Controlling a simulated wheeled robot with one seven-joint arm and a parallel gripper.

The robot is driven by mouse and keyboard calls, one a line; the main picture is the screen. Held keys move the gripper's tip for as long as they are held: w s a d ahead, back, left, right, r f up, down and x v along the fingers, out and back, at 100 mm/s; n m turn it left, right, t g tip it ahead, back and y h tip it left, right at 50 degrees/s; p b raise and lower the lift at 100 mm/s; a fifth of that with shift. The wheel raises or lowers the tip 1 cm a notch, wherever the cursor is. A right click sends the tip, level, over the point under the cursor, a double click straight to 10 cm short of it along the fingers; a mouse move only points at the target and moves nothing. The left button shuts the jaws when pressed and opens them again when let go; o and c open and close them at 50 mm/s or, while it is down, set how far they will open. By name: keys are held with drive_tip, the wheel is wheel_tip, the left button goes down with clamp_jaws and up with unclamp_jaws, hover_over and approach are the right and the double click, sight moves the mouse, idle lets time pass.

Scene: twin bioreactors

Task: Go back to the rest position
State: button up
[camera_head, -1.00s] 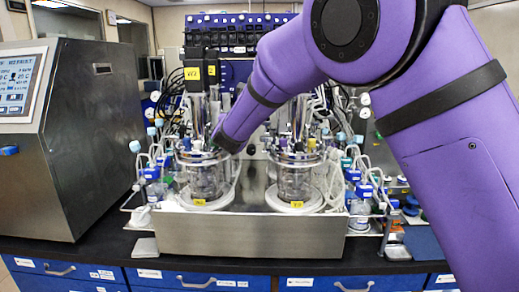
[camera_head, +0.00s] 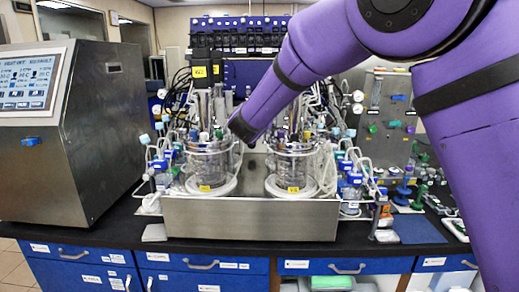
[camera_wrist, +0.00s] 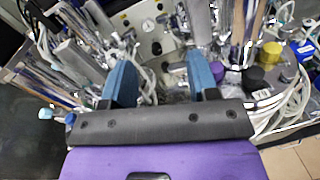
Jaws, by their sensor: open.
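My gripper (camera_wrist: 160,74) shows in the wrist view with its two blue fingers apart and nothing between them. In the head view my purple arm reaches from the upper right toward the twin bioreactors, and its dark end appears between the two glass vessels; the fingers are hidden there. The left vessel (camera_head: 207,165) and the right vessel (camera_head: 291,165) stand upright on a steel base (camera_head: 250,220). In the wrist view, tubes, cables and metal fittings lie beyond and around the fingers. Contact with them cannot be told.
A steel console with a screen (camera_head: 30,83) stands at the left. Bottles and tubing flank the vessels. A manifold panel (camera_head: 390,100) stands at the back right, and a blue pad (camera_head: 420,230) lies on the black bench (camera_head: 110,232). Blue drawers (camera_head: 205,265) are below.

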drive_tip(key=s+d+r+m+g+h, duration=0.15)
drive_tip(key=s+d+m, duration=0.25)
drive_tip(key=d, duration=0.4)
drive_tip(key=s+d+r+m+g+h, duration=0.1)
drive_tip(key=s+d+m+g, duration=0.2)
drive_tip(key=d+m, duration=0.3)
drive_tip(key=s+d+r+m+g+h, duration=0.2)
drive_tip(key=s+d+m, duration=0.15)
drive_tip(key=d, duration=0.55)
drive_tip(key=s+d+f+m+g+y, duration=0.1)
drive_tip(key=s+d+m+g, duration=0.1)
drive_tip(key=s+d+m, duration=0.35)
drive_tip(key=s+d+m+g, duration=0.2)
drive_tip(key=s+d, duration=0.1)
drive_tip(key=s, duration=0.5)
drive_tip(key=s+f+m+y, duration=0.2)
drive_tip(key=s+m, duration=0.1)
drive_tip(key=s, duration=0.4)
drive_tip(key=s+f+m+g+y, duration=0.1)
drive_tip(key=s+m, duration=0.3)
drive_tip(key=s, duration=0.4)
drive_tip(key=s+a+f+m+y, duration=0.1)
drive_tip(key=s+f+m+y, duration=0.2)
drive_tip(key=s, duration=0.5)
drive_tip(key=shift+m, duration=0.6)
drive_tip(key=shift+s+a+f+g, duration=0.1)
drive_tip(key=shift+g, duration=0.15)
